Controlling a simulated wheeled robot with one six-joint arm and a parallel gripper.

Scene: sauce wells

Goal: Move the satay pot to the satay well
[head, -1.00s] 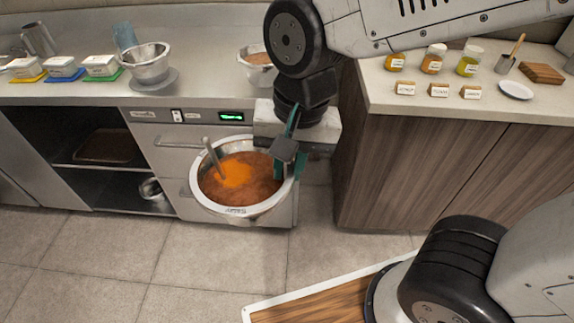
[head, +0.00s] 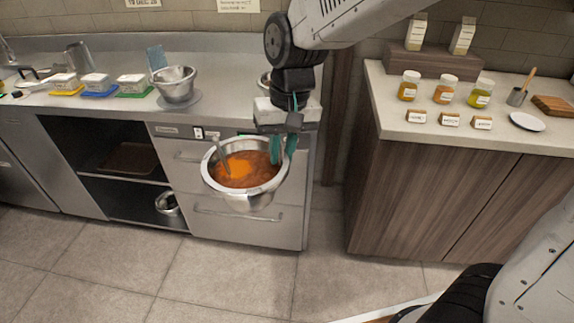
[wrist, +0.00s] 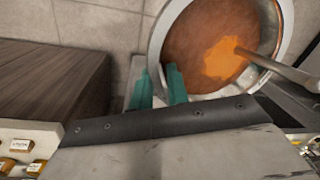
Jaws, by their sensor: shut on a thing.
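A metal pot (head: 246,199) of orange-brown sauce hangs in front of the steel cabinet, below the countertop. I take it as the satay pot; its rim label is not legible now. A ladle handle (head: 219,152) leans out of it. It also shows in the wrist view, with its rim (wrist: 153,62) beside the fingers. My gripper (head: 284,150), with teal fingers, is shut on the pot's right rim; the fingers also show in the wrist view (wrist: 160,86). The pot looks nearly level. I cannot make out a labelled satay well.
An empty metal bowl (head: 175,84) stands on the steel counter (head: 215,75), near several coloured-edged tubs. Another bowl (head: 265,82) is mostly hidden behind my arm. A wooden cabinet (head: 430,185) on the right bears jars, labelled blocks and a plate (head: 527,121). The floor in front is clear.

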